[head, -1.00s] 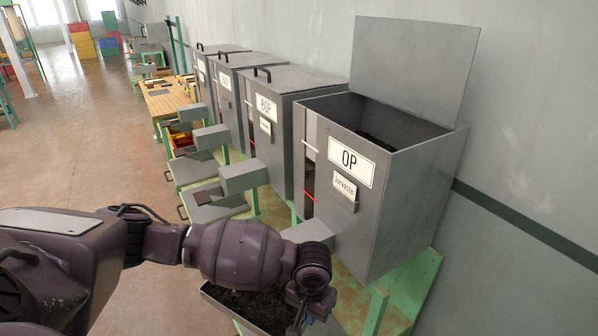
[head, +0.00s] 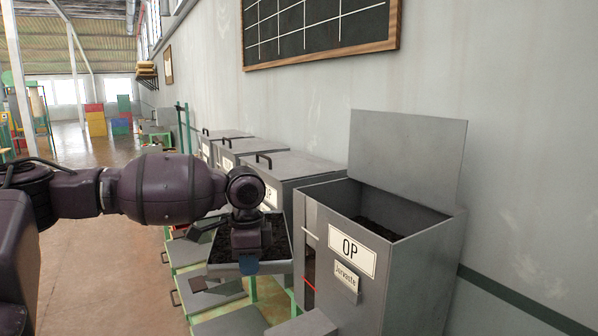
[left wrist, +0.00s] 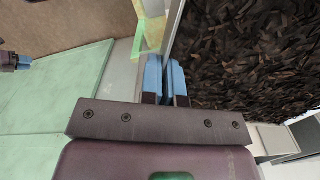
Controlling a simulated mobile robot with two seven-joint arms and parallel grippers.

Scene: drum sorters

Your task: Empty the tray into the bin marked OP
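The grey tray (head: 277,267), full of dark shredded leaf, is held up in front of the bins in the head view. My left gripper (head: 248,266) is shut on its near wall. In the left wrist view its blue fingertips (left wrist: 165,78) pinch the thin tray wall (left wrist: 173,32), with the dark leaf (left wrist: 255,50) beside it. The bin marked OP (head: 400,275) stands right of the tray with its lid up and dark leaf inside. A dark part with a blue tip, apparently my right gripper (left wrist: 22,62), shows at the left wrist view's edge; its fingers are unclear.
The raised lid (head: 408,155) of the OP bin stands at its back, near the wall. A closed bin marked with a partly hidden label (head: 290,172) and others stand behind in a row. Grey drawers (head: 210,295) jut out below. Open floor (head: 110,260) lies left.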

